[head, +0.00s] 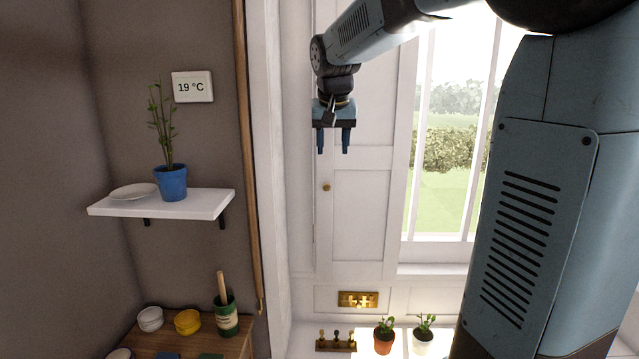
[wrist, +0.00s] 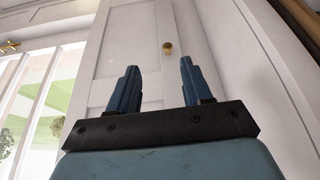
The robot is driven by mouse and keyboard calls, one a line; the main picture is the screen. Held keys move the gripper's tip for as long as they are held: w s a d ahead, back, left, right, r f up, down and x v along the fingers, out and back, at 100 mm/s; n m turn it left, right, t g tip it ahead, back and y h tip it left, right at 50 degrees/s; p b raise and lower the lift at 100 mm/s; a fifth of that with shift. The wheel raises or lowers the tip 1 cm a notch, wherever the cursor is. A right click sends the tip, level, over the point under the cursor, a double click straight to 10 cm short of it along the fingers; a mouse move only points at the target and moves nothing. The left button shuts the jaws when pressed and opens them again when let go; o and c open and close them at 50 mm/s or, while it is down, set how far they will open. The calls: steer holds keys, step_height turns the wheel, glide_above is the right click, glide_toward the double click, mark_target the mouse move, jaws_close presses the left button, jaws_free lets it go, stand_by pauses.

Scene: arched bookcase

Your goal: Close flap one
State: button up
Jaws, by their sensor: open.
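A tall white panelled flap (head: 362,215) stands to the left of the window, with a small round brass knob (head: 326,187) near its left edge. No label shows, so I cannot tell for certain that this is flap one. A narrow dark line runs along its left edge; how far it stands open is unclear. My gripper (head: 333,152) is open and empty, pointing down, above the knob in the head view. In the wrist view the knob (wrist: 167,48) appears beyond and between the blue fingertips (wrist: 159,66), apart from them. The flap (wrist: 128,48) fills the middle there.
The window (head: 445,150) is on the right. Below are a brass plate (head: 358,299), a small rack (head: 336,343) and two potted plants (head: 383,342) (head: 424,340) on the sill. At left, a white shelf (head: 205,203) holds a blue pot (head: 171,183) and a plate.

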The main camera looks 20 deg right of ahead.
mark_target(326, 184)
steer(key=w+f, duration=0.3)
steer(key=f, duration=0.1)
steer(key=w+d+f, duration=0.1)
steer(key=w+f, duration=0.2)
steer(key=f, duration=0.1)
steer(key=w+f, duration=0.3)
steer(key=f, duration=0.2)
steer(key=shift+w+d, duration=0.15)
steer(key=shift+w, duration=0.15)
jaws_close()
stand_by(0.3)
